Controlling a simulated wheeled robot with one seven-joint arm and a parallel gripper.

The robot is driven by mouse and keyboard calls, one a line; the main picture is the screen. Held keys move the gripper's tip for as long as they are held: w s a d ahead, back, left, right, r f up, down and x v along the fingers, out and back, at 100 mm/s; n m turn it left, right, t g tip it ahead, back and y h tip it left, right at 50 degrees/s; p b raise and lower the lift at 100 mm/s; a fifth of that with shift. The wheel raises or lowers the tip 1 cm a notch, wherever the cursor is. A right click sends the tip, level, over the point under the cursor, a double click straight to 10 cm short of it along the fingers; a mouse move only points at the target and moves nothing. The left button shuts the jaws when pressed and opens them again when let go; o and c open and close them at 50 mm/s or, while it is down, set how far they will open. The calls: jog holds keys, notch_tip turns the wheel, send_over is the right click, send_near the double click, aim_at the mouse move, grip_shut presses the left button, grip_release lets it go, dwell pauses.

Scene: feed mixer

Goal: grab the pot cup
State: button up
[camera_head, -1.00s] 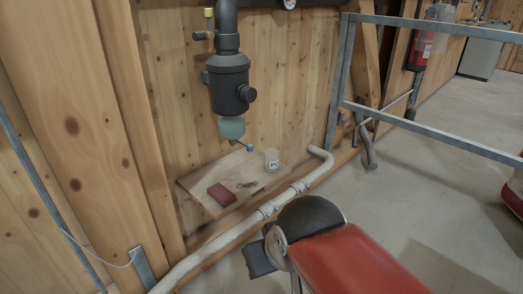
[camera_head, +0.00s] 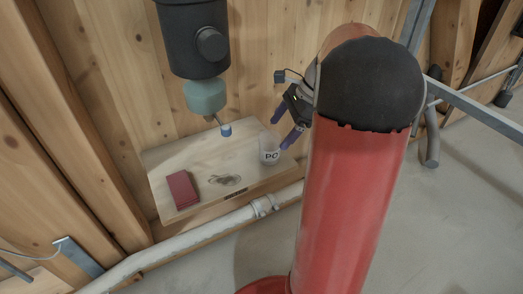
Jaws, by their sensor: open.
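The pot cup (camera_head: 269,150) is a small clear cup with a white label and dark letters, of which "PO" shows. It stands upright near the right end of a wooden shelf (camera_head: 222,158) on the wall. My gripper (camera_head: 284,132), with two purple fingers, is open and empty. In the picture it is just above and to the right of the cup, one finger reaching close to the cup's right side. I cannot tell whether it touches. My red arm with its black joint cover fills the area right of the cup.
A dark red book or wallet (camera_head: 183,190) and a small dark flat item (camera_head: 225,180) lie on the shelf. A black filter housing with a teal bowl (camera_head: 205,97) hangs above, its blue-tipped drain (camera_head: 226,130) close over the shelf. A pale pipe (camera_head: 205,233) runs in front, below the shelf.

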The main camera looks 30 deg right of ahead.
aim_at(278, 140)
jog(key=shift+w+d+f+m, duration=0.25)
jog(key=shift+d+f, duration=0.1)
jog(key=shift+d, duration=0.15)
jog(key=shift+w+d+f+m, duration=0.2)
jog(key=shift+d+f+m, duration=0.1)
jog(key=shift+d, duration=0.2)
jog(key=shift+y, duration=0.3)
jog(key=b+x, duration=0.2)
jog(key=x, duration=0.5)
jog(key=shift+f, duration=0.4)
jog(key=c, duration=1.1)
jog(key=shift+o, duration=0.2)
jog(key=shift+r, duration=0.1)
